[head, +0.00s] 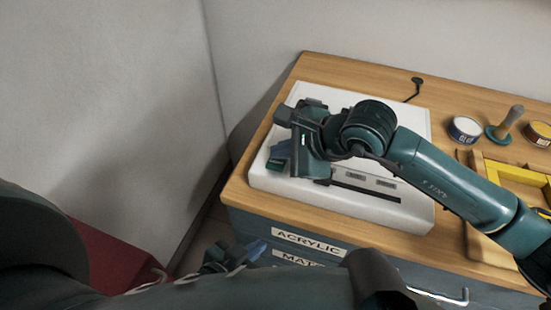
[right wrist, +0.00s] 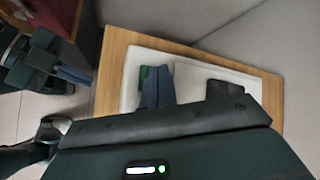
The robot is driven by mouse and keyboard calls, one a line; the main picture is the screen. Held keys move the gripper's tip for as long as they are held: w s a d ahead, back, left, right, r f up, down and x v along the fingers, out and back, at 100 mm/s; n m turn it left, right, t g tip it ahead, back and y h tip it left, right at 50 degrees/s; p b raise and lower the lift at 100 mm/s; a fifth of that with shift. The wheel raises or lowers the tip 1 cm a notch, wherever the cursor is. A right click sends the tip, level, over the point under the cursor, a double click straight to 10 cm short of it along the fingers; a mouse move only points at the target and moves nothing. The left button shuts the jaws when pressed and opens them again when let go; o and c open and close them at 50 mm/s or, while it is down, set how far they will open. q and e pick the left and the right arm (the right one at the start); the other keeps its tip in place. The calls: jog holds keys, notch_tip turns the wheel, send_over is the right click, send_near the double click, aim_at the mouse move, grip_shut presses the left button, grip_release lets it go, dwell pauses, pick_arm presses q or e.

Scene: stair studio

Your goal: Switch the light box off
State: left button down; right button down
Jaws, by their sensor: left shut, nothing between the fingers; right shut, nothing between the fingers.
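The light box (head: 411,214) is a white, flat box on the wooden counter top, with a dark strip and two small grey plates along its front. My right arm crosses above it and hides much of its top. My right gripper (head: 280,154) is shut and empty at the box's left part. In the right wrist view, its blue fingers (right wrist: 155,86) overlap a green patch (right wrist: 148,72) on the white box (right wrist: 130,82), possibly the switch; contact cannot be told. My left gripper (head: 257,250) is shut and empty, low in front of the counter's left corner.
The wooden counter (head: 240,190) has drawers below, one labelled ACRYLIC (head: 308,243). A black cable (head: 415,88) lies behind the box. A wall rises behind.

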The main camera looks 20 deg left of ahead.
aim_at(282, 165)
notch_tip(282, 165, up, 6)
jog(key=shift+p, duration=0.75)
dwell(0.4)
